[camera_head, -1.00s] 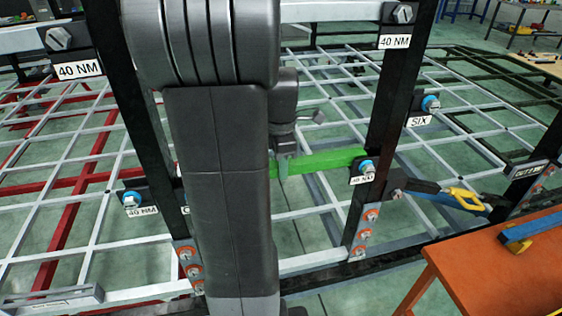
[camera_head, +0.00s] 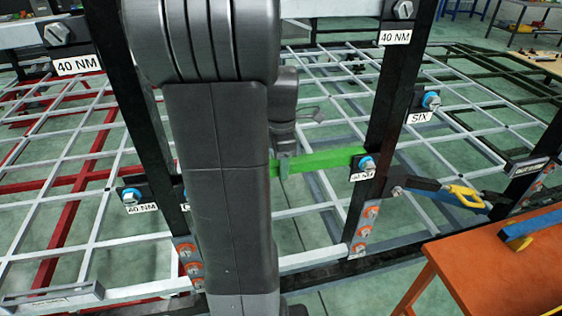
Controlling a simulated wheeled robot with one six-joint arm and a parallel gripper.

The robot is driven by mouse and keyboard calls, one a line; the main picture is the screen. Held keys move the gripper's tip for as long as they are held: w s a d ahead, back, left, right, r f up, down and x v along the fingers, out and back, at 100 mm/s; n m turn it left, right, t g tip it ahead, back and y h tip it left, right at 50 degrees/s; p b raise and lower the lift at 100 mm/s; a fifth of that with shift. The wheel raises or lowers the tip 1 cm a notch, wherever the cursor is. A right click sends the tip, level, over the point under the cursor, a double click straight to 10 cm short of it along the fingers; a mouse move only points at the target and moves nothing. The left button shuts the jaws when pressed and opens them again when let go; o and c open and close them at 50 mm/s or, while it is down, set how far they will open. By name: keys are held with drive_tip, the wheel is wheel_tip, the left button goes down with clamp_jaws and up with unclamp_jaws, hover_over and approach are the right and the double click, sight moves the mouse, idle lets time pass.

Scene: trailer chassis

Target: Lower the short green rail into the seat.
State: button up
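The short green rail (camera_head: 325,160) lies nearly level between two black uprights, the right one being the black post (camera_head: 392,100). Its right end is at the bracket with a blue bolt (camera_head: 366,163) on that post; whether it is fully seated there I cannot tell. Its left end is hidden behind my arm. My gripper (camera_head: 284,167) is at the rail's visible left part, with a grey finger over the near face, and looks shut on it. The far finger is hidden.
A left bracket (camera_head: 131,197) labelled 40 NM sits on the left post. An orange table (camera_head: 480,262) with a blue bar stands at the lower right. A yellow-handled tool (camera_head: 466,197) is near the right frame. A white grid lies behind.

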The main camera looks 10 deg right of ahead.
drive_tip(key=shift+o, duration=0.9)
wheel_tip(320, 180, up, 8)
drive_tip(key=shift+f+b, duration=0.25)
drive_tip(key=shift+b, duration=0.1)
wheel_tip(320, 180, down, 8)
drive_tip(key=shift+r+p, duration=0.15)
drive_tip(key=shift+p, duration=0.2)
drive_tip(key=shift+r, duration=0.35)
drive_tip(key=shift+f, duration=0.2)
